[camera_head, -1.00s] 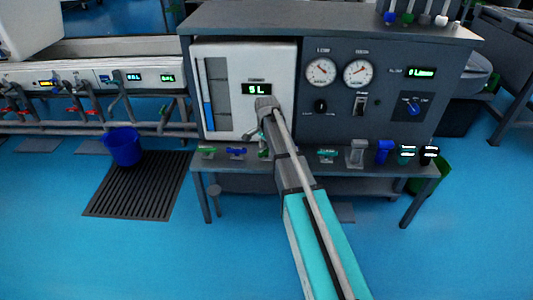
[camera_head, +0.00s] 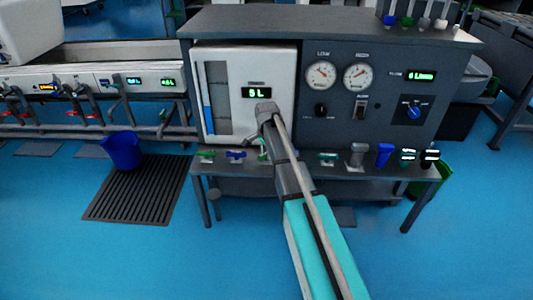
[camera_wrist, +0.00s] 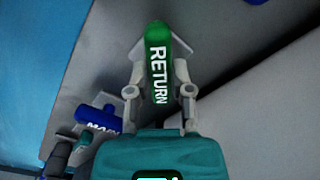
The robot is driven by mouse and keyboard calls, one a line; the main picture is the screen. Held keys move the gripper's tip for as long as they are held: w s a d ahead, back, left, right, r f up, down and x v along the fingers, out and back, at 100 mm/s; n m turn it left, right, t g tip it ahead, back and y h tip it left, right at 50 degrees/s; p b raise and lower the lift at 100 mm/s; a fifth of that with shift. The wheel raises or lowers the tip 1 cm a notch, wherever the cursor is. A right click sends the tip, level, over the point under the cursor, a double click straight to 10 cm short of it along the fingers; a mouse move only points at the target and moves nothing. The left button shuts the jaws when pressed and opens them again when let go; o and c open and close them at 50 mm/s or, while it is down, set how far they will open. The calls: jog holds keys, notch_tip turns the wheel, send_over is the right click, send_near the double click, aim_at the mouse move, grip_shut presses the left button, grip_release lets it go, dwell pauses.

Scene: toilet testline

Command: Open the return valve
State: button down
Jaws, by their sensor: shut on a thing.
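The return valve handle (camera_wrist: 159,68) is a green lever with white RETURN lettering, seen large in the wrist view. My gripper (camera_wrist: 161,52) has one grey finger on each side of it and is shut on it. In the head view my arm covers the gripper and most of the handle; only a sliver of green shows beside the arm at the bench front. A blue lever with partly hidden lettering (camera_wrist: 98,118) lies to the left in the wrist view, apart from the fingers.
The bench (camera_head: 340,171) carries a white panel (camera_head: 228,125) reading 5L, gauges and switches. A green lever (camera_head: 206,156) and a blue lever (camera_head: 236,155) sit left of my arm. More coloured fittings stand to its right.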

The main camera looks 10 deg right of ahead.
jog(key=shift+n, duration=0.3)
jog(key=n, duration=0.8)
jog(key=shift+n, duration=0.4)
dwell(0.3)
jog(key=c, duration=0.5)
grip_release()
jog(key=shift+m, duration=0.3)
